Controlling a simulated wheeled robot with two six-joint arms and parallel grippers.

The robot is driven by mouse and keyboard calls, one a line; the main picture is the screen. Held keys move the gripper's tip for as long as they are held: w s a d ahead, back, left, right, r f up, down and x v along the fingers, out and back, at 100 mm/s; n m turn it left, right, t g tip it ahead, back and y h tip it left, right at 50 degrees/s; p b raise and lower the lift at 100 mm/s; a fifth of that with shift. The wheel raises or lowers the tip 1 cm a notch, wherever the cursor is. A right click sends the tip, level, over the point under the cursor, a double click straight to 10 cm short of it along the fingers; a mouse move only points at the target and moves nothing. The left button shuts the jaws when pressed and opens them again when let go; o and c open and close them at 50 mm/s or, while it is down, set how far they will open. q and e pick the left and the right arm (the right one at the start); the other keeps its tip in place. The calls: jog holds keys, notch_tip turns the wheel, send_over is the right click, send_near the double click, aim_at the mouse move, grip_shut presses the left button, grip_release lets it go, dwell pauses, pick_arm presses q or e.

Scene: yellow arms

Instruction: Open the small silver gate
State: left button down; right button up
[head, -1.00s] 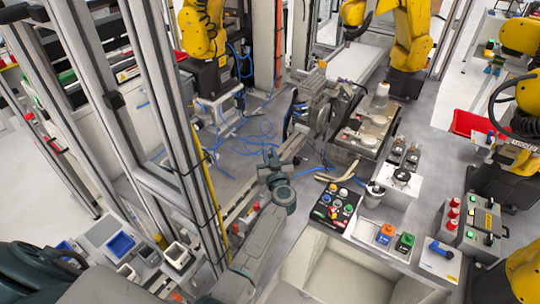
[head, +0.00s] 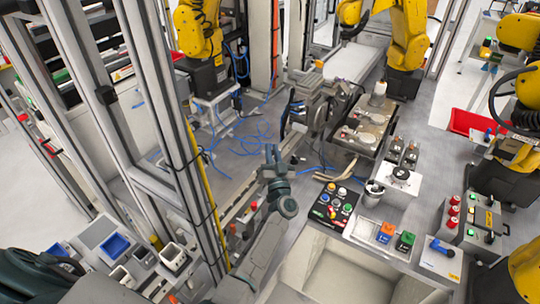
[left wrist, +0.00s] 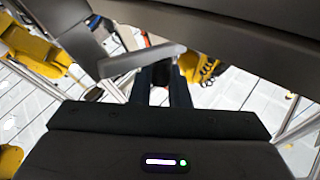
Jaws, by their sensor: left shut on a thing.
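My left gripper (head: 275,155) is in the middle of the head view, above the bench edge, at the end of my dark arm coming from below left. In the left wrist view its two dark fingers (left wrist: 161,92) point away from the camera, and a flat grey bar (left wrist: 138,62) crosses at their tips. The gripper is shut on this bar; the exact contact is hard to see. I cannot tell for sure which part is the small silver gate; tall silver frame posts (head: 152,105) stand left of the gripper. My right gripper is not in view.
A button panel (head: 331,206) lies right of my left gripper. Yellow robot arms (head: 199,32) stand at the back and right. A small blue bin (head: 115,246) sits at lower left.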

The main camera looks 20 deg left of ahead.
pick_arm(q)
jog(key=shift+d+r+m+t+b, duration=0.15)
jog(key=shift+d+m+t+b, duration=0.25)
jog(key=shift+m+t, duration=0.45)
jog(key=c, duration=1.5)
grip_release()
jog(key=shift+o, duration=0.3)
jog(key=shift+a, duration=0.1)
